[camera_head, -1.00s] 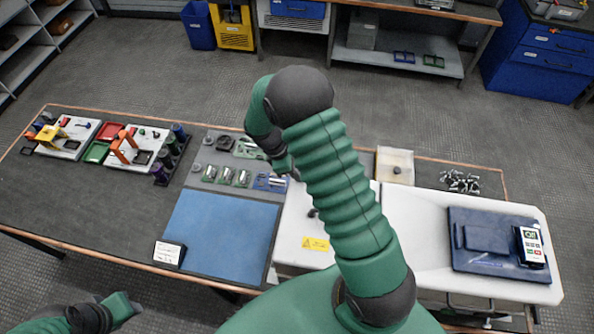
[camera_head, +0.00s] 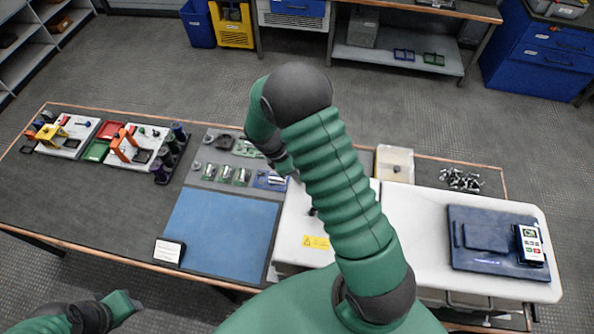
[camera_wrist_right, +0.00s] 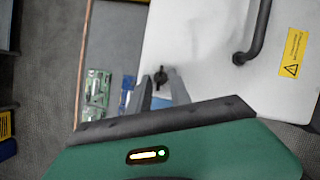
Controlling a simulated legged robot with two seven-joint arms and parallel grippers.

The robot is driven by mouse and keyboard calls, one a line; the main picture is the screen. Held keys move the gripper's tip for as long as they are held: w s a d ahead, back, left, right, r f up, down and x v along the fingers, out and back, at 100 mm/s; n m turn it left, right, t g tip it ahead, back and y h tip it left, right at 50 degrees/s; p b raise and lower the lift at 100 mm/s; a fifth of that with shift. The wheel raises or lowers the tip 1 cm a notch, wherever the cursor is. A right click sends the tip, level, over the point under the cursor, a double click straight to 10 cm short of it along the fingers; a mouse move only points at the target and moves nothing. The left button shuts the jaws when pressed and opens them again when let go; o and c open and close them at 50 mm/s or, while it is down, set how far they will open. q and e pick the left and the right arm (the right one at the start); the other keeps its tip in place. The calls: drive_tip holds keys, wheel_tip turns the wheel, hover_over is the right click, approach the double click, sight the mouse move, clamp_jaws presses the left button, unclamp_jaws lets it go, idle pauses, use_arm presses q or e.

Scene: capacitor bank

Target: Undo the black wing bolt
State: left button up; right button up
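The black wing bolt (camera_wrist_right: 160,77) shows in the right wrist view, near the edge of the white cover (camera_wrist_right: 205,50). My right gripper (camera_wrist_right: 161,78) is open, with its two grey fingers on either side of the bolt and a gap between them. I cannot tell whether the fingers touch it. In the head view my right arm hides the right gripper and the bolt. My left gripper (camera_head: 124,306) is at the lower left of the head view, away from the bench top; its fingers are too unclear to tell open from shut.
A black bent handle (camera_wrist_right: 255,38) and a yellow warning label (camera_wrist_right: 293,52) are on the cover. In the head view, a blue mat (camera_head: 220,235) lies left of the cover. A clear box (camera_head: 395,163) and loose bolts (camera_head: 461,179) lie behind it.

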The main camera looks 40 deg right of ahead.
drive_tip(key=shift+o, duration=0.5)
drive_tip(key=shift+w+r, duration=0.15)
drive_tip(key=shift+r, duration=0.1)
drive_tip(key=b+v, duration=0.3)
drive_tip(key=v, duration=1.3)
drive_tip(key=shift+r, duration=0.1)
drive_tip(key=shift+c, duration=0.2)
